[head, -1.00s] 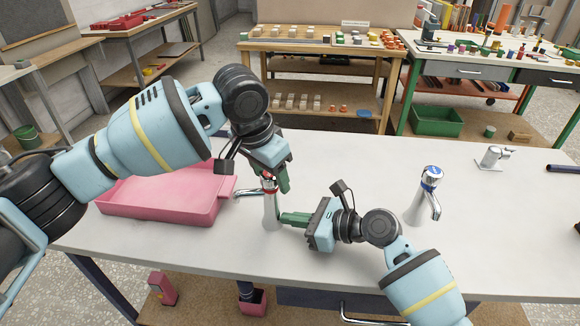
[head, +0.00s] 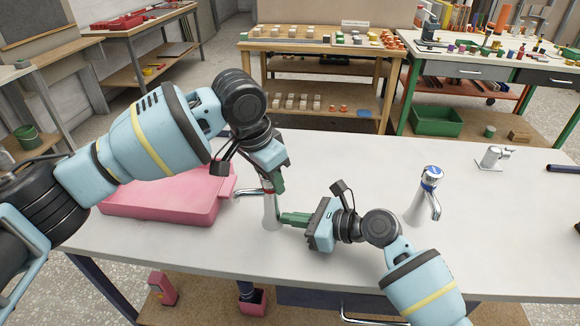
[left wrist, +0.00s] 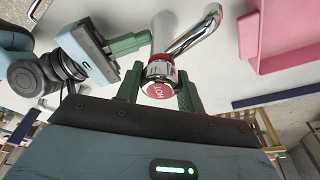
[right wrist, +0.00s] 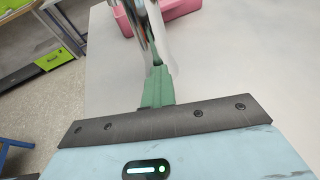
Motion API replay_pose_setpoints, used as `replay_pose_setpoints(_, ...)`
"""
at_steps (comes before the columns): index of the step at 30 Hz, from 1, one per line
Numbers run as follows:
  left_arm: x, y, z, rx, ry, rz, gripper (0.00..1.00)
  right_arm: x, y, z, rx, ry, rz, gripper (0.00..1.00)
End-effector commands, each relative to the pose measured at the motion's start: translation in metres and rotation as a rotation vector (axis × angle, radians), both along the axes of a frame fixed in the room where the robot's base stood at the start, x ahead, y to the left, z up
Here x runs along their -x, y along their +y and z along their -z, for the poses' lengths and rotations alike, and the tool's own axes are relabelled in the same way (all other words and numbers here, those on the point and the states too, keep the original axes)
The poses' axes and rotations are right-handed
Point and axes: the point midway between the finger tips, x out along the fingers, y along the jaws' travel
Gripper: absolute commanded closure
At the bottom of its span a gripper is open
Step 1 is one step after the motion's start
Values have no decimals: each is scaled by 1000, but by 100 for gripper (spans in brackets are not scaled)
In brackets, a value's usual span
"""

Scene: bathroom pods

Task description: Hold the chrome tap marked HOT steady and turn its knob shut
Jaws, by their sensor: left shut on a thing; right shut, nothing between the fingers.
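The chrome tap (head: 270,213) with a red band stands upright on the white bench, its spout pointing left. In the left wrist view its knob (left wrist: 158,76) has a red cap marked HOT. My left gripper (left wrist: 160,92) comes from above and is shut on the knob, one finger on each side. My right gripper (head: 285,219) is shut and empty, its green fingertips against or right beside the tap's body; contact is hard to tell. In the right wrist view its closed fingers (right wrist: 157,85) point at the chrome body. The left hand partly hides the knob in the head view.
A pink tray (head: 160,205) lies left of the tap, close to its spout. A second tap with a blue top (head: 431,175) stands to the right, behind my right arm. A small chrome fitting (head: 491,158) is farther right. The bench front is clear.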

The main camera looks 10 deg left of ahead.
Motion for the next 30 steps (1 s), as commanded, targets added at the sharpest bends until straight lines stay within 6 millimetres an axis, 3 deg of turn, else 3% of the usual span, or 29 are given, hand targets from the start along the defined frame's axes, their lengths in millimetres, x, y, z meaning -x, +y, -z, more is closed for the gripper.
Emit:
replay_pose_setpoints(24, 1, -2, 0, 3, 3, 824, 77, 0, 0, 0, -1, 0, 0, 100)
replay_pose_setpoints(30, 1, -1, 0, 3, 2, 903, 77, 0, 0, 0, -1, 0, 0, 100)
